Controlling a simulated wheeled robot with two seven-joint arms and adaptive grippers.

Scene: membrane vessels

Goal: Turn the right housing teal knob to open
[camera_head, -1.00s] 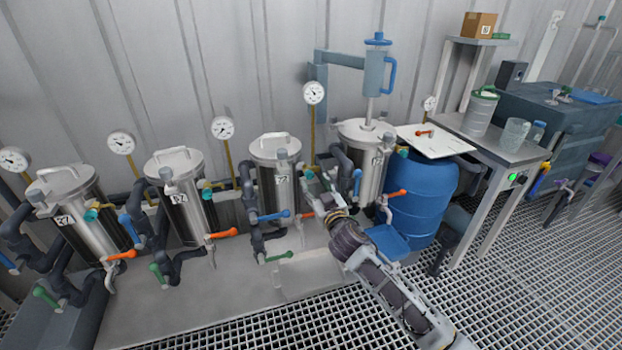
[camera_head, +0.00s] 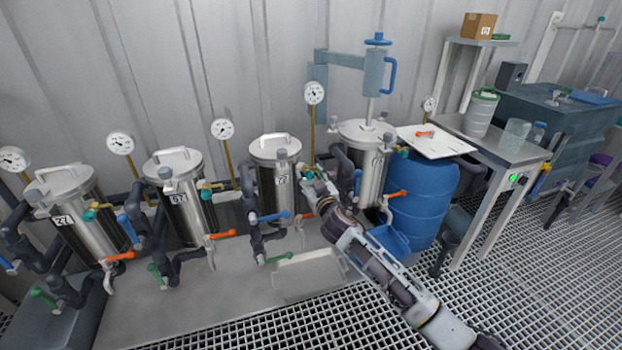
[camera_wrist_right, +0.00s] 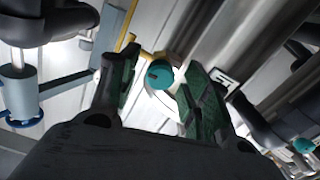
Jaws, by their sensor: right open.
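The teal knob (camera_wrist_right: 159,75) shows round and close in the right wrist view, between the two fingers of my right gripper (camera_wrist_right: 157,92). The fingers are open on either side of it, with a gap to the right finger; I cannot tell if the left one touches. In the head view my right gripper (camera_head: 312,178) is just right of the third steel housing (camera_head: 275,180) and left of the rightmost steel housing (camera_head: 371,178). It largely covers the knob there. My left gripper is not in view.
Blue (camera_head: 273,216) and orange (camera_head: 397,194) lever handles and dark pipes crowd around the gripper. A pressure gauge (camera_head: 314,93) stands behind it. A blue drum (camera_head: 425,195) stands at right. Another teal knob (camera_wrist_right: 303,146) shows in the wrist view.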

